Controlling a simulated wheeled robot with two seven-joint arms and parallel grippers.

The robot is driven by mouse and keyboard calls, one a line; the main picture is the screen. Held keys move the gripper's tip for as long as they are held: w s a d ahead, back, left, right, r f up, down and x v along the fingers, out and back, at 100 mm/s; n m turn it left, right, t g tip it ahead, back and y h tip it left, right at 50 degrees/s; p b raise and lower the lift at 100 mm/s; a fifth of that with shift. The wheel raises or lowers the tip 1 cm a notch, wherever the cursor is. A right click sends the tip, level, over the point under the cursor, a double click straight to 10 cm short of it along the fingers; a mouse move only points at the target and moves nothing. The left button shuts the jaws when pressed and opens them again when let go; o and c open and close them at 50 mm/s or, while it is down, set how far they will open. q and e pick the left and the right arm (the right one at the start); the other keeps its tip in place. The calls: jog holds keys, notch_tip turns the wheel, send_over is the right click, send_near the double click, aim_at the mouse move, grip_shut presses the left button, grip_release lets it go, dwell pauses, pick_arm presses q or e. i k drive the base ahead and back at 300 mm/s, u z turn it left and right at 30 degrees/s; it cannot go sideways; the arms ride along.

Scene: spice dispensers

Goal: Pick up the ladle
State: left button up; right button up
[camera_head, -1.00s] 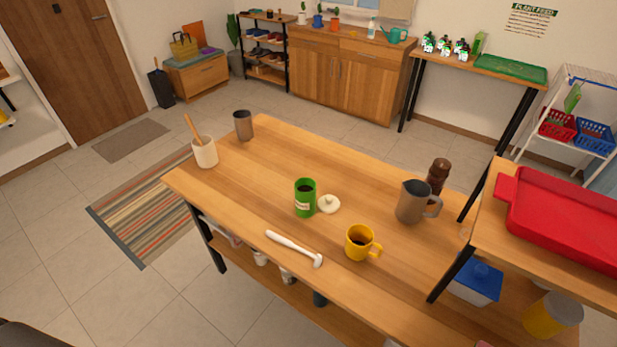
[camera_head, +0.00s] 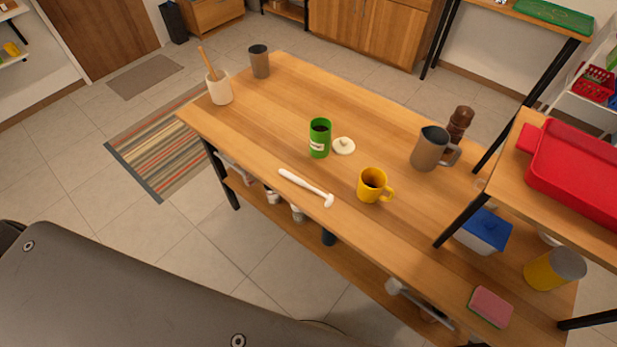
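The ladle, a white utensil (camera_head: 300,183), lies on the wooden table (camera_head: 250,140) near its front edge. Its long handle points to the upper left and its small head is at the lower right. The green can (camera_head: 320,139) stands behind it, and the yellow mug (camera_head: 372,186) stands to the right of its head, apart from it. Neither of my grippers is in view, and nothing touches the ladle.
A white lid (camera_head: 343,146) lies beside the green can. A grey pitcher (camera_head: 428,150) and brown grinder (camera_head: 460,124) stand farther right. A white crock (camera_head: 219,89) and grey cup (camera_head: 259,63) stand at the far left. A raised shelf with a red tray (camera_head: 575,170) is at right.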

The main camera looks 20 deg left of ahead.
aim_at(330, 198)
jog(key=z, duration=0.9)
jog(key=k, duration=0.75)
jog(key=u, duration=0.15)
